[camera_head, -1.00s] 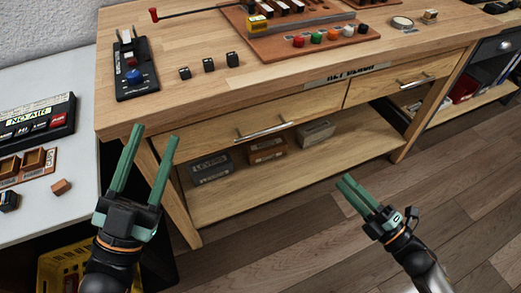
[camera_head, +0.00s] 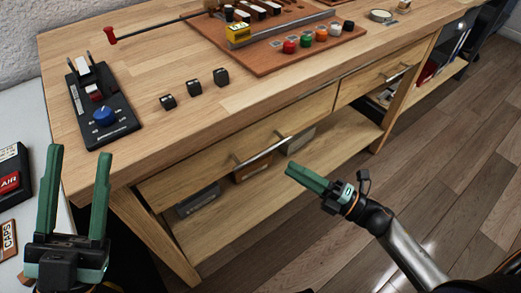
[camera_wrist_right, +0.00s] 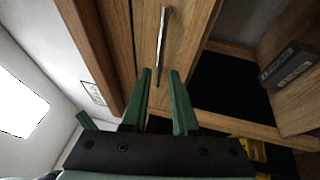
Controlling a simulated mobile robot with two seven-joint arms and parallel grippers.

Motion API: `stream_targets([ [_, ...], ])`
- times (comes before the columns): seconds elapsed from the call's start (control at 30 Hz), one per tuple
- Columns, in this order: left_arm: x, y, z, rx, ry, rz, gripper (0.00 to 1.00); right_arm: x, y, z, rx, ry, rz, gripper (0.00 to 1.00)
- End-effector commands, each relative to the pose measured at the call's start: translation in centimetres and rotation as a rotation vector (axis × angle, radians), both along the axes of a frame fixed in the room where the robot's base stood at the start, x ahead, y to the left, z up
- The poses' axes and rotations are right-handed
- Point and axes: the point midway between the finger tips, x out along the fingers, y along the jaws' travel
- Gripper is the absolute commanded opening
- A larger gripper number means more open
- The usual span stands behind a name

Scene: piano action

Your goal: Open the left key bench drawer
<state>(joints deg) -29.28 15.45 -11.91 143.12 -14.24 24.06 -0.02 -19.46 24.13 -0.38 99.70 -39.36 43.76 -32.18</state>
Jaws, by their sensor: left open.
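The left key bench drawer (camera_head: 185,180) is a light wood front under the bench top and looks shut. Its silver bar handle (camera_head: 262,150) also shows in the right wrist view (camera_wrist_right: 163,40). My right gripper (camera_head: 290,170) is just in front of and below the handle, apart from it in the head view. In the right wrist view its green fingers (camera_wrist_right: 160,76) are spread, with the handle's near end lined up in the gap. It holds nothing. My left gripper (camera_head: 78,150) is open and empty, fingers up, left of the bench's front corner.
The bench top (camera_head: 240,85) carries a black control box (camera_head: 100,105), several small black blocks and a brown board (camera_head: 270,60). A second drawer (camera_head: 365,80) is to the right. Boxes stand on the lower shelf (camera_head: 235,225). A white table (camera_head: 35,130) is at the left.

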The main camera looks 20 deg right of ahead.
Motion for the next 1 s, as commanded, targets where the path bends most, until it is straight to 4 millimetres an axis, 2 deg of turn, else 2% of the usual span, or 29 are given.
stream_targets([
  [0.2,-0.8,-0.1,0.6,0.001,-0.044,-0.011,0.50,3.5,3.2,0.9,0.001,-0.004,0.001,0.27],
  [0.43,-0.7,-0.1,0.4,-0.001,-0.042,-0.013,0.50,6.0,5.5,1.5,0.002,-0.001,-0.001,0.27],
  [0.6,-0.7,-0.1,0.3,-0.003,-0.040,-0.013,0.50,6.7,6.2,1.7,0.001,-0.001,0.000,0.27],
  [0.87,-0.7,-0.1,0.3,-0.004,-0.039,-0.014,0.50,6.8,6.3,1.7,0.001,0.001,-0.001,0.27],
  [1.0,-0.7,-0.1,0.3,-0.004,-0.039,-0.014,0.50,6.8,6.3,1.7,0.001,0.001,-0.001,0.14],
])
